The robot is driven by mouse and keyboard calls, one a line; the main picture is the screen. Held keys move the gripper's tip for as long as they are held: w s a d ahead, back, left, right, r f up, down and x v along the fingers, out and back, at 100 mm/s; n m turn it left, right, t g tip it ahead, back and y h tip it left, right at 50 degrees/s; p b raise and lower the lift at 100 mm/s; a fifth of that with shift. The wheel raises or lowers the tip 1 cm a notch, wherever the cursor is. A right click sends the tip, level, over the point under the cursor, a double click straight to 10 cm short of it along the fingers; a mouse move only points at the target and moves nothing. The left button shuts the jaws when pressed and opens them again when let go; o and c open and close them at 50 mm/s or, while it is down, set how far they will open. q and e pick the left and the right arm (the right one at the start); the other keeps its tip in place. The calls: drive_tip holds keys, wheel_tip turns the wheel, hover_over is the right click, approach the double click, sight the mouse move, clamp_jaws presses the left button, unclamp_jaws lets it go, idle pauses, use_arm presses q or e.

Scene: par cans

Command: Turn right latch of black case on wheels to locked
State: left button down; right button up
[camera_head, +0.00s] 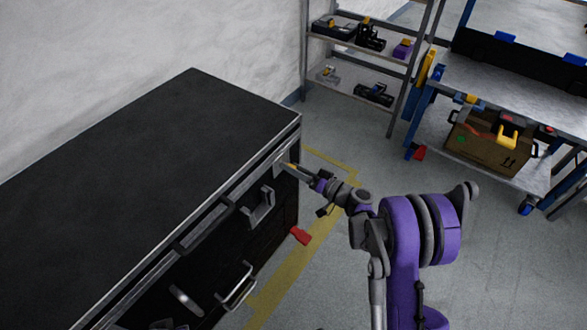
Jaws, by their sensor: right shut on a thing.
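The black case (150,150) fills the left side of the view, with its lid closed and a metal trim along its edge. Its right latch (280,158) is a small grey part on the front face, near the right corner just below the lid. My right gripper (293,166) reaches it from the right and is shut on the latch. The gripper partly hides the latch, so its exact angle is hard to tell. My left gripper is not in view.
Metal handles (239,286) stick out from the case front below the latch. A red object (300,235) shows beside the case. A shelf (365,75) and a blue workbench with a cardboard box (485,150) stand behind. Open floor lies between.

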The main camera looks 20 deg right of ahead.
drive_tip(key=m+b, duration=0.1)
drive_tip(key=m, duration=0.8)
drive_tip(key=shift+f, duration=0.2)
drive_tip(key=shift+m, duration=0.4)
drive_tip(key=o, duration=1.2)
drive_tip(key=p+v, duration=0.1)
drive_tip(key=v, duration=1)
drive_tip(key=shift+w, duration=0.1)
